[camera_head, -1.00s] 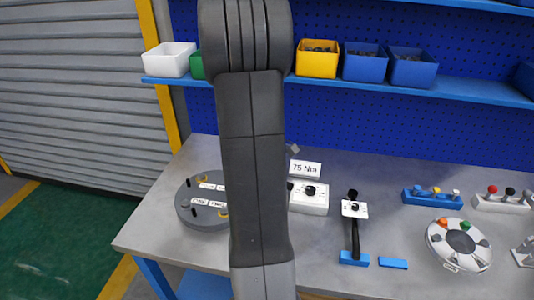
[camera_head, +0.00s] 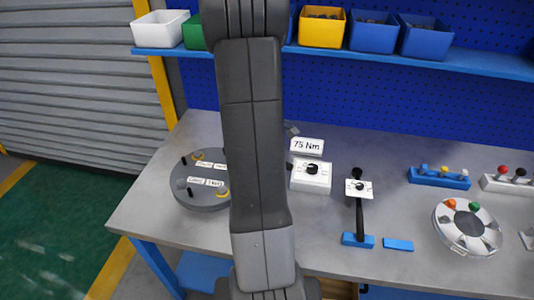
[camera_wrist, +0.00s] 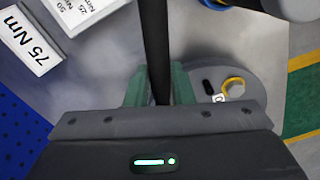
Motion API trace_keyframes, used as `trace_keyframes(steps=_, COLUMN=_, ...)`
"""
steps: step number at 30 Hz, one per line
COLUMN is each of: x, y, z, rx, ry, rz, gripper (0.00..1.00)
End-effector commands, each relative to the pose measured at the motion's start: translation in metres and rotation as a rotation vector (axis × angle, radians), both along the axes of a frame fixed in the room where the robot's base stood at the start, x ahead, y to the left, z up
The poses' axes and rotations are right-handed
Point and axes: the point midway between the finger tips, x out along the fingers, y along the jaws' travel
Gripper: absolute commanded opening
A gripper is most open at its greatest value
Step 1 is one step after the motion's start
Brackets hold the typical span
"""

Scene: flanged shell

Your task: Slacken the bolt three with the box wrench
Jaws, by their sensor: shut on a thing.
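The flanged shell (camera_head: 208,204) is a round grey disc at the bench's left end, with white label strips, dark pins and yellow rings on top. My arm covers its right part. In the wrist view, part of the shell (camera_wrist: 262,98) shows at the right, with a yellow ring (camera_wrist: 233,84) and a black pin. Which bolt is number three cannot be read. My gripper (camera_wrist: 160,84), with green fingers, is shut on a dark rod, apparently the handle of the box wrench (camera_wrist: 155,45); its working end is out of view. The gripper is hidden behind my arm in the head view.
Right of my arm stand a 75 Nm sign (camera_head: 307,146), a white box with a knob (camera_head: 311,178) and a black-handled tool (camera_head: 360,215) in a blue holder. A round fixture (camera_head: 467,228) is further right. A shelf (camera_head: 440,65) with bins runs behind.

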Motion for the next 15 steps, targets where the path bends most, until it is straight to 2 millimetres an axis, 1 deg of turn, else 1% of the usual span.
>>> trace_keyframes(steps=1, x=0.000, y=0.000, z=-0.009, rx=-0.001, ry=-0.001, rz=0.000, gripper=0.00)
trace_keyframes(steps=9, x=0.000, y=0.000, z=-0.036, rx=0.000, ry=0.000, rz=0.000, gripper=0.00)
trace_keyframes(steps=11, x=0.000, y=0.000, z=-0.032, rx=-0.001, ry=-0.001, rz=0.000, gripper=0.00)
trace_keyframes(steps=15, x=0.000, y=0.000, z=-0.032, rx=-0.001, ry=-0.001, rz=0.000, gripper=0.00)
